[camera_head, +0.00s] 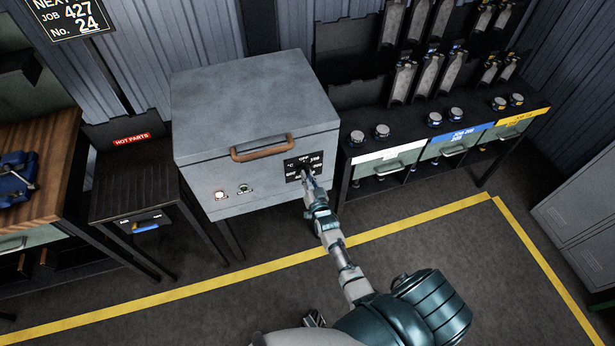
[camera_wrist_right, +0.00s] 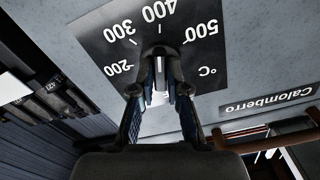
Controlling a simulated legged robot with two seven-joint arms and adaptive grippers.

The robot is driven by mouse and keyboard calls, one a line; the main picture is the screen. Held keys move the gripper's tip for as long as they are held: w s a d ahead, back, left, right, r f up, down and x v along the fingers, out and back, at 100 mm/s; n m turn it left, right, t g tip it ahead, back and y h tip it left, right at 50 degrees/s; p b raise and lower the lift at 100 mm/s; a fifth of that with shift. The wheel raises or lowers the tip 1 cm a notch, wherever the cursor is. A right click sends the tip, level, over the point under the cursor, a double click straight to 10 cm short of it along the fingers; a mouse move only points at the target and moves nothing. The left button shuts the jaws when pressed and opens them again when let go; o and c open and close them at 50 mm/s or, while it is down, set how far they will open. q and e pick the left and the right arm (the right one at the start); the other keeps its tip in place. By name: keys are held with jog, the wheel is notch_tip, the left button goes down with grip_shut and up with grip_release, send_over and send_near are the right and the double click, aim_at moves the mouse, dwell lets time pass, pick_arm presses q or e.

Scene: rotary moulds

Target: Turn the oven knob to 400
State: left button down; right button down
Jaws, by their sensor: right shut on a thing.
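The oven (camera_head: 258,105) is a grey box with a wooden-looking handle (camera_head: 263,148) and a black dial plate (camera_head: 318,163) at the front right. My right gripper (camera_head: 307,176) is at this plate. In the right wrist view the right gripper (camera_wrist_right: 160,88) is shut on the knob (camera_wrist_right: 160,54), its fingers on either side of it. The plate (camera_wrist_right: 112,52) reads 200, 300, 400 and 500, with 400 straight beyond the knob. A small dark part at the bottom centre may be my left gripper (camera_head: 313,319).
A hot-parts stand (camera_head: 128,180) is left of the oven, beside a wooden bench (camera_head: 35,150). A rack table (camera_head: 425,140) with drawers and jars is at the right. A grey cabinet (camera_head: 585,215) is at far right. The floor inside the yellow line is clear.

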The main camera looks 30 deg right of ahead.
jog(key=shift+s+a+f, duration=0.15)
jog(key=shift+f, duration=0.45)
jog(key=c, duration=1.2)
grip_release()
jog(key=shift+o, duration=0.2)
jog(key=shift+r, duration=0.15)
jog(key=shift+r, duration=0.1)
jog(key=v, duration=1.1)
jog(key=shift+s, duration=0.3)
